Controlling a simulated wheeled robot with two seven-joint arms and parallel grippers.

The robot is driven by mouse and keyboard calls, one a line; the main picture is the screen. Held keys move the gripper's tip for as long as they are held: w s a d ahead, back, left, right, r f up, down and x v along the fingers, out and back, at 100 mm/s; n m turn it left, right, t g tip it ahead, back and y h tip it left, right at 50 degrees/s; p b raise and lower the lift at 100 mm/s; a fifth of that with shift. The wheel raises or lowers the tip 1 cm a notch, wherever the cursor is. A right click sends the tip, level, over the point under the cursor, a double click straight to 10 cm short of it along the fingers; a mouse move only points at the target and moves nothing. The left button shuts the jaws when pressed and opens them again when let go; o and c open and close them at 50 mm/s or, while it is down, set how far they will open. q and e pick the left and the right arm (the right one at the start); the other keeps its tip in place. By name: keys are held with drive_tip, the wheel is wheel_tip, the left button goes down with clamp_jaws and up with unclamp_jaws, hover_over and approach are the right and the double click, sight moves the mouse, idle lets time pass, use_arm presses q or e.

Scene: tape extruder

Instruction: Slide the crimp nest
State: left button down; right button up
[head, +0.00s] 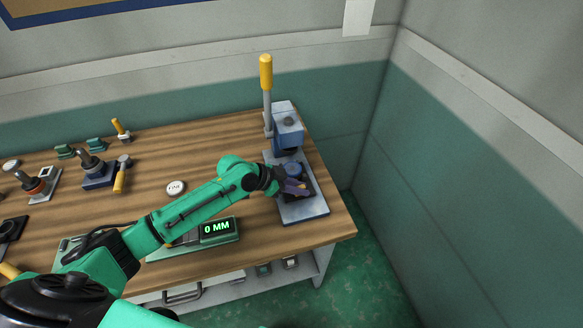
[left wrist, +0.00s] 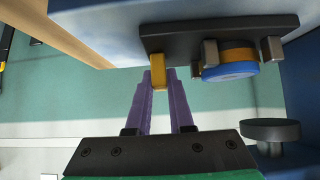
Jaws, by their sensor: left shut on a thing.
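The crimp nest is a dark plate (left wrist: 205,34) with a yellow tab (left wrist: 158,72) on its edge. It carries a blue disc with an orange ring (left wrist: 230,68) between grey posts. In the head view the nest is partly hidden by my left gripper (head: 298,187), and the blue disc (head: 293,169) shows below the press head. My left gripper's purple fingers (left wrist: 159,85) are shut on the yellow tab. The press (head: 287,124) stands on a blue-grey base (head: 305,211), its yellow-topped lever (head: 266,75) upright. My right gripper is not in view.
The base stands at the right end of the wooden table (head: 235,138), near its edge. A display (head: 218,228) reading "0 MM" is left of it. A white round button (head: 176,188) and several tools lie further left. The wall is behind.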

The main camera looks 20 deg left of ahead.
use_arm(q)
drive_tip(key=shift+s+d+p, duration=0.45)
drive_tip(key=shift+s+p, duration=0.2)
drive_tip(key=shift+s, duration=0.05)
drive_tip(key=shift+s+d+p, duration=0.4)
drive_tip(key=shift+s+p, duration=0.2)
drive_tip(key=shift+s, duration=0.1)
drive_tip(key=shift+s+d+p, duration=0.45)
drive_tip(key=shift+s+p, duration=0.2)
drive_tip(key=shift+s, duration=0.15)
drive_tip(key=shift+s+d+p, duration=0.55)
drive_tip(key=shift+s+p, duration=0.25)
drive_tip(key=shift+s, duration=0.05)
drive_tip(key=shift+s+d+p, duration=0.55)
drive_tip(key=shift+s+p, duration=0.25)
drive_tip(key=shift+s, duration=0.05)
drive_tip(key=c, duration=0.7)
unclamp_jaws()
drive_tip(key=shift+f, duration=0.1)
